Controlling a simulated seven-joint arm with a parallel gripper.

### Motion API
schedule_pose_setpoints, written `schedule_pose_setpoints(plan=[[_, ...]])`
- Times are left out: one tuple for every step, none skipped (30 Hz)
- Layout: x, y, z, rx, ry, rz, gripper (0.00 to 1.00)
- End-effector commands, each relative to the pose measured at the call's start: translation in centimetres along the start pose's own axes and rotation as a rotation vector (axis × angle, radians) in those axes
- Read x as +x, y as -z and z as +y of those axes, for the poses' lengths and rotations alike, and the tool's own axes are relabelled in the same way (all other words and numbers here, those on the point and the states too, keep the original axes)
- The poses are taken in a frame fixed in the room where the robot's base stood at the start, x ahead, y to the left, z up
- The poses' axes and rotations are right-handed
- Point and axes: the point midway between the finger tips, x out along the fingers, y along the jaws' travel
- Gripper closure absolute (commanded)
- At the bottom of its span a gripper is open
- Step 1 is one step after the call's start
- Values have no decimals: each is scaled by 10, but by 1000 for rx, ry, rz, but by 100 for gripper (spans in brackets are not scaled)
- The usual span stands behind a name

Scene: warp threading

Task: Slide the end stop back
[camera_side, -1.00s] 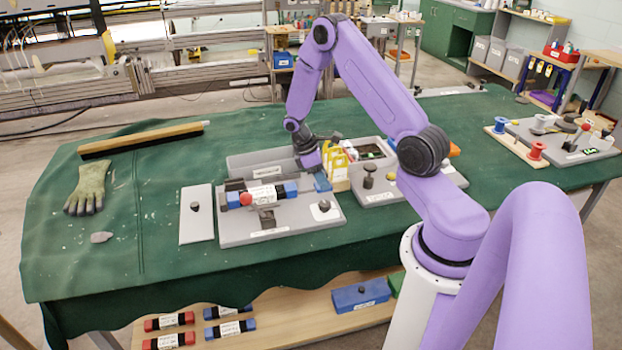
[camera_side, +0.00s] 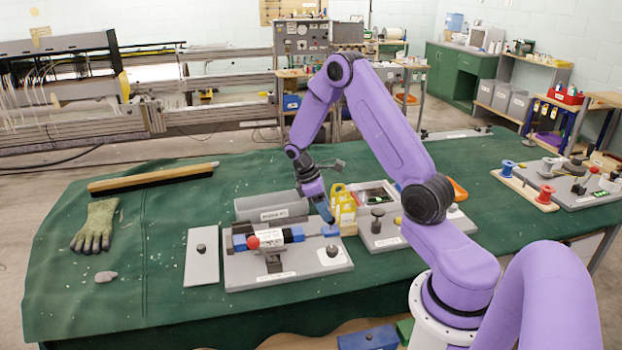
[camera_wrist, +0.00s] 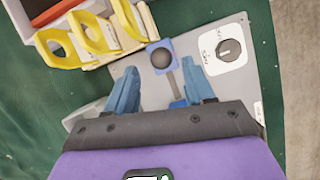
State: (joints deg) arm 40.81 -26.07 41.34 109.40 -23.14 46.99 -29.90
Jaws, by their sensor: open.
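The fixture is a grey base plate (camera_side: 235,275) carrying a labelled cylinder (camera_side: 272,237) with a red ball at its left and a blue collar at its right. A small blue block (camera_side: 330,231), apparently the end stop, sits at the plate's right side. In the wrist view a blue block with a dark round knob (camera_wrist: 160,54) lies just ahead of my fingers, with a thin grey rod running from it towards me. My gripper (camera_side: 326,212) has blue fingers. In the wrist view my gripper (camera_wrist: 160,88) is open and empty, its fingers on either side of the rod. Contact cannot be told.
Yellow ring-shaped holders (camera_side: 344,205) stand close to the right of my gripper. A grey bin (camera_side: 270,207) is behind the fixture. A plate with a dark knob (camera_side: 377,225) lies to the right. A white dial plate (camera_wrist: 222,46) is beside the knobbed block.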

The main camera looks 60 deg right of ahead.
Motion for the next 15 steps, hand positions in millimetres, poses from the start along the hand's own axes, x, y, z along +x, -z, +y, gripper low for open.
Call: schedule_pose_setpoints(plan=[[-13, 1, 0, 2, -4, 5, 47], [-19, 1, 1, 2, -4, 4, 47], [-28, 1, 1, 2, -5, 5, 47], [-34, 1, 1, 2, -4, 5, 47], [-41, 1, 0, 2, -3, 5, 47], [-49, 0, 1, 2, -4, 5, 47], [-56, 0, 1, 2, -4, 4, 47], [-62, 0, 1, 3, -4, 4, 47], [-70, 0, 1, 3, -3, 4, 47], [-76, 0, 1, 3, -3, 4, 47], [-81, 0, 1, 3, -3, 4, 47], [-88, 0, 1, 2, -3, 4, 47], [-93, 0, 1, 3, -2, 3, 47], [-98, 0, 1, 4, -3, 4, 47], [-103, -1, 1, 4, -2, 2, 47]])
